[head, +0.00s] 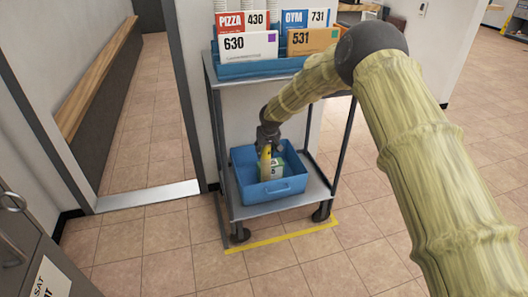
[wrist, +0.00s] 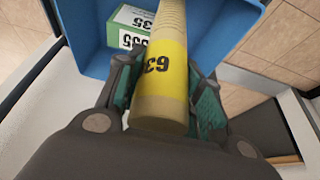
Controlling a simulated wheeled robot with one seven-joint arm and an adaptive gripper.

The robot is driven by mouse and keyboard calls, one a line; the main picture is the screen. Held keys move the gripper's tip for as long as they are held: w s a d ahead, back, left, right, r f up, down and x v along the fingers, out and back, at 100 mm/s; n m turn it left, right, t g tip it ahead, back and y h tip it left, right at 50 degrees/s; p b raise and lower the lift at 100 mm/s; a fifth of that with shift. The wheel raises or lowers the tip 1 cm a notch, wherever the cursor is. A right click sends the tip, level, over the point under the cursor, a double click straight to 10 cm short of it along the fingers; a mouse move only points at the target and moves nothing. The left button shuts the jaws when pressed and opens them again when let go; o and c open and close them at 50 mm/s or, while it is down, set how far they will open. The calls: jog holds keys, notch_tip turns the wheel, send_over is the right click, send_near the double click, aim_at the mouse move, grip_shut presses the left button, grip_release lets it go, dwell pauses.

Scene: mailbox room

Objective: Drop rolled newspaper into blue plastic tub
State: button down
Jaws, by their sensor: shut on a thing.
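The rolled newspaper (wrist: 165,75) is a pale roll with a yellow band marked 63. My gripper (wrist: 163,100) is shut around it, with a finger on each side of the roll. In the head view my gripper (head: 268,143) points down over the blue plastic tub (head: 284,188), and the yellow-banded roll (head: 266,163) hangs below it, within the tub's outline. The tub stands on the lower shelf of a cart; its blue wall also shows in the wrist view (wrist: 88,38). I cannot tell whether the roll touches the tub floor.
A green and white box (head: 275,171) lies in the tub, beside the roll. The cart's lower shelf (head: 310,195) has posts at its corners. Its upper shelf holds a blue tray (head: 240,70) with several labelled cards or parcels. Open tiled floor lies in front.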

jog(key=shift+f, duration=0.55)
dwell(0.4)
jog(key=c, duration=0.9)
grip_release()
jog(key=shift+c, duration=0.2)
jog(key=shift+r, duration=0.1)
jog(key=shift+r, duration=0.25)
jog(key=s+d+r+p, duration=0.1)
jog(key=s+d+p, duration=0.1)
jog(key=s, duration=0.4)
jog(key=s+d+r+p, duration=0.2)
jog(key=s, duration=0.4)
jog(key=shift+s+r, duration=0.15)
jog(key=shift+s, duration=0.1)
